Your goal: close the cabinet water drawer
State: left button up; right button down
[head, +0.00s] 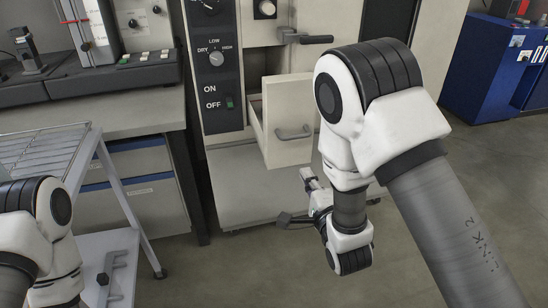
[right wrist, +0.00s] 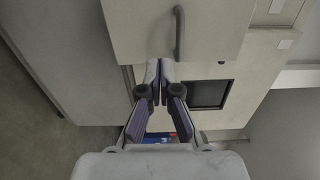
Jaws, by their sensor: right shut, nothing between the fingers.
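The water drawer (head: 287,115) is a cream box with a grey bar handle (head: 293,133), pulled out from the front of the tall cabinet (head: 250,185). In the right wrist view the drawer front (right wrist: 140,30) fills the top, with its handle (right wrist: 179,35) in the middle. My right gripper (head: 284,219) is low in front of the cabinet, below the drawer. Its fingers (right wrist: 159,72) are together and empty, near the drawer front's edge and apart from the handle. My left arm shows at the left edge; its gripper is out of view.
A dark lever handle (head: 316,39) juts out above the drawer. A wire-rack cart (head: 45,150) and a bench (head: 140,108) stand to the left. A blue cabinet (head: 490,70) stands at the back right. Floor between is clear.

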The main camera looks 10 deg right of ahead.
aim_at(290, 145)
jog(key=w, duration=1.3)
jog(key=shift+w+a, duration=0.2)
jog(key=shift+a, duration=0.05)
